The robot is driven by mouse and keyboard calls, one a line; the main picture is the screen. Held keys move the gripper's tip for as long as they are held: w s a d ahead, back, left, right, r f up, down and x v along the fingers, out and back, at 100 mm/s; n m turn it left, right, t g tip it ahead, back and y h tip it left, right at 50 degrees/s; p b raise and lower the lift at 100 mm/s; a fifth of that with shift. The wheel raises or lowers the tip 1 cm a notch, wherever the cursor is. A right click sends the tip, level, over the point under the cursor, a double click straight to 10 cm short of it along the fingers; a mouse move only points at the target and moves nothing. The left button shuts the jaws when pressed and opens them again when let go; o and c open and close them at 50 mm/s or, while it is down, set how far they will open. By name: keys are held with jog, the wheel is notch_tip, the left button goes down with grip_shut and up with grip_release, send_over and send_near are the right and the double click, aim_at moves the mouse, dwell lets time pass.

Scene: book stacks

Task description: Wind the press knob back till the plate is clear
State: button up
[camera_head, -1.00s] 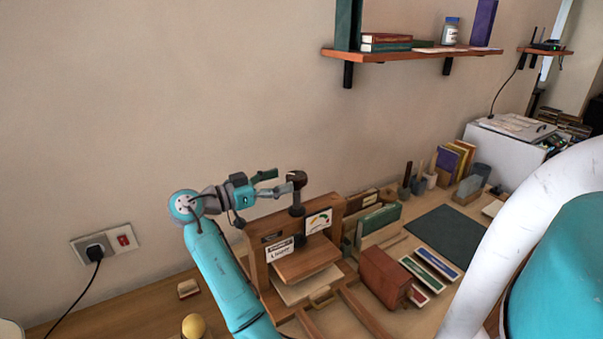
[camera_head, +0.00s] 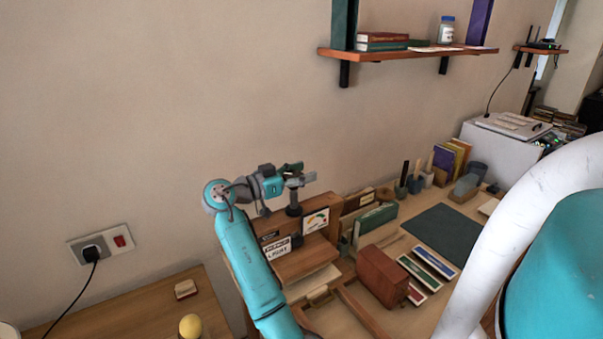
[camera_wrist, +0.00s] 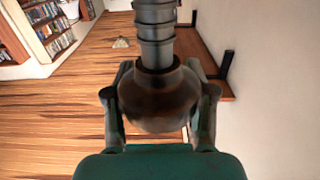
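The wooden press (camera_head: 333,234) stands on the bench against the wall. Its upper plate (camera_head: 308,258) sits above a paler board (camera_head: 312,284); a gap shows at the front, but I cannot tell whether they touch further back. A gauge dial (camera_head: 316,220) and white label are on the press. My gripper (camera_head: 300,179) is at the top of the screw, hiding the knob in the head view. In the wrist view, the dark round knob (camera_wrist: 158,103) sits between my gripper's fingers (camera_wrist: 159,105), which appear closed against both sides. The grey ribbed screw (camera_wrist: 156,35) extends beyond it.
A reddish-brown box (camera_head: 382,275) and coloured strips (camera_head: 427,264) lie right of the press. A dark mat (camera_head: 443,232) lies further right. A wall shelf (camera_head: 405,54) hangs above. A yellow ball-shaped thing (camera_head: 190,326) and small block (camera_head: 186,289) are at left.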

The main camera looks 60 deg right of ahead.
aim_at(289, 173)
jog(key=c, duration=0.4)
jog(key=shift+n+t, duration=0.3)
jog(key=shift+t, duration=0.1)
